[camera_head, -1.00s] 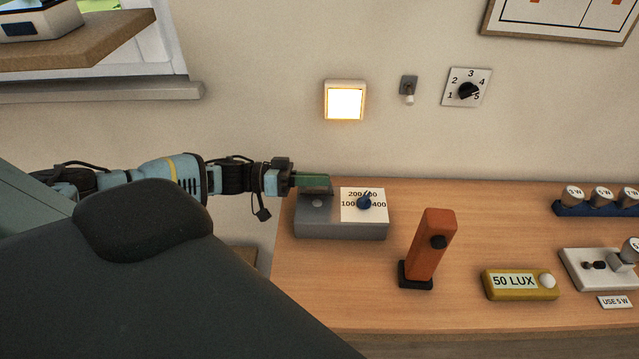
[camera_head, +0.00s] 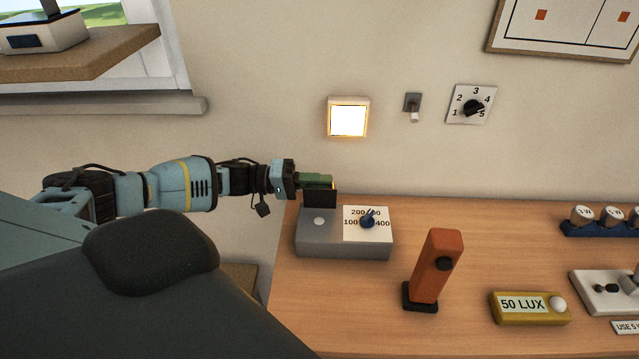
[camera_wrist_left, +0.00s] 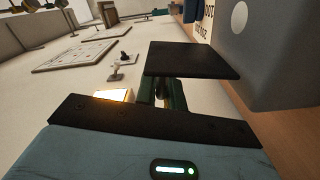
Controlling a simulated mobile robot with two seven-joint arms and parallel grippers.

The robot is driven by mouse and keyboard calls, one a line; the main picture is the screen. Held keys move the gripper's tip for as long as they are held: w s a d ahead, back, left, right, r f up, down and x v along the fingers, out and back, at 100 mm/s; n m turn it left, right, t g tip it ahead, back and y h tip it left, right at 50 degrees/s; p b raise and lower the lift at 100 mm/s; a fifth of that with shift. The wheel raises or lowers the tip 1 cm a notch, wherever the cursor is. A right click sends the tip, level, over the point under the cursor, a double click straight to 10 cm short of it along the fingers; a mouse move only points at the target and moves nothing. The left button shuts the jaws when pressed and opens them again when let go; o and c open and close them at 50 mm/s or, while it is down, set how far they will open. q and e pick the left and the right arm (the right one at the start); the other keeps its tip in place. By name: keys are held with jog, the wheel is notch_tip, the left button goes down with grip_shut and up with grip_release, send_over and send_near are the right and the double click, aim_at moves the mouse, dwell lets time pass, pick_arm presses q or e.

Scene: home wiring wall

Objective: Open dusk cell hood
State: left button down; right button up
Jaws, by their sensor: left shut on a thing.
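The dusk cell box (camera_head: 313,246) is a grey block on the bench, with a pale round cell (camera_head: 319,222) uncovered on its top left. Its dark hood flap (camera_head: 321,199) stands raised behind the cell, roughly upright. My left gripper (camera_head: 325,182) is at the flap's upper edge, its green fingers shut on it. In the left wrist view the hood (camera_wrist_left: 192,61) is a flat black plate at the fingers (camera_wrist_left: 165,94), beside the grey box (camera_wrist_left: 265,50) and its round cell. My right gripper is not in view.
A blue dial (camera_head: 367,218) sits on the box's white scale. An orange post (camera_head: 437,265) and a yellow 50 LUX block (camera_head: 530,308) stand to the right. A lit square lamp (camera_head: 347,118), a small switch (camera_head: 413,104) and a numbered dial (camera_head: 471,105) are on the wall.

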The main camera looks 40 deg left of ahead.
pick_arm(q)
jog(key=shift+w+a+n, duration=0.1)
jog(key=shift+w+n, duration=0.05)
jog(key=shift+n, duration=0.15)
jog(key=c, duration=1.5)
grip_release()
jog(key=shift+f, duration=0.1)
jog(key=shift+a, duration=0.1)
